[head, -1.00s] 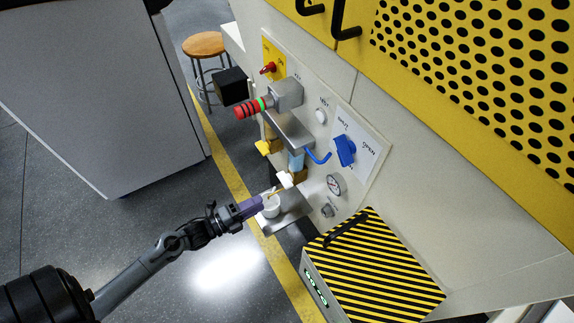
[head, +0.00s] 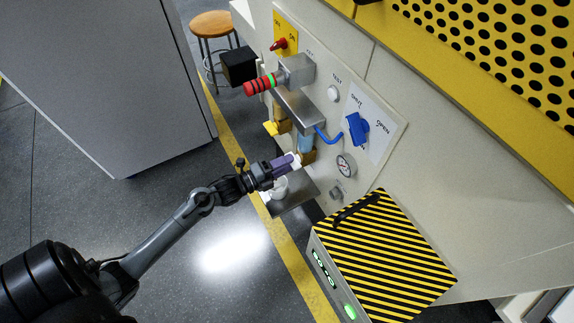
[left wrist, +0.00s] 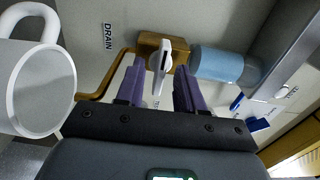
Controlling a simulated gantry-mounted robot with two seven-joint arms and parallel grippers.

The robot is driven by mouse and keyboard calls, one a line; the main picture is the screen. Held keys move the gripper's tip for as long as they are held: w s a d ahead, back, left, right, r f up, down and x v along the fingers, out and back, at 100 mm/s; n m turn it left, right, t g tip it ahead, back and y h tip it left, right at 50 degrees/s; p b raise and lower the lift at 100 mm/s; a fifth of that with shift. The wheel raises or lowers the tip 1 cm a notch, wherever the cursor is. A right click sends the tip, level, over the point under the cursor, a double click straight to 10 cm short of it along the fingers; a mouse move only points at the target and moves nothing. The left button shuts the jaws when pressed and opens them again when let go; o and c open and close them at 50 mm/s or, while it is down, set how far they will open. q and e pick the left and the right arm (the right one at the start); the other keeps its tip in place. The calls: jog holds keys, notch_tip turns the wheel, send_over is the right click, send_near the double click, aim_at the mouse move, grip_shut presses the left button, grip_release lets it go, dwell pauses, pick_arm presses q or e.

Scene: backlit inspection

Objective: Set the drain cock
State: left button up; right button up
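The drain cock has a white lever (left wrist: 160,62) on a brass block (left wrist: 176,46), beside the word DRAIN on the panel in the left wrist view. A thin brass spout runs from the block to the left and down. My left gripper (head: 293,161) has purple fingers, and the lever is partly hidden by them in the head view. In the left wrist view my left gripper (left wrist: 161,72) is open, with one finger on each side of the lever and gaps showing. My right gripper is in neither view.
A white mug (left wrist: 38,88) stands close beside the fingers, on a metal shelf (head: 294,197) below the cock. A blue-grey cylinder (left wrist: 225,66) adjoins the brass block. A blue SHUT/OPEN knob (head: 357,129), a gauge (head: 346,165) and a striped box (head: 385,255) lie to the right.

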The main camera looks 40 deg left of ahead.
pick_arm(q)
jog(key=shift+w+d, duration=0.25)
jog(key=shift+w, duration=0.25)
jog(key=shift+s, duration=0.1)
grip_shut()
jog(key=shift+r, duration=0.1)
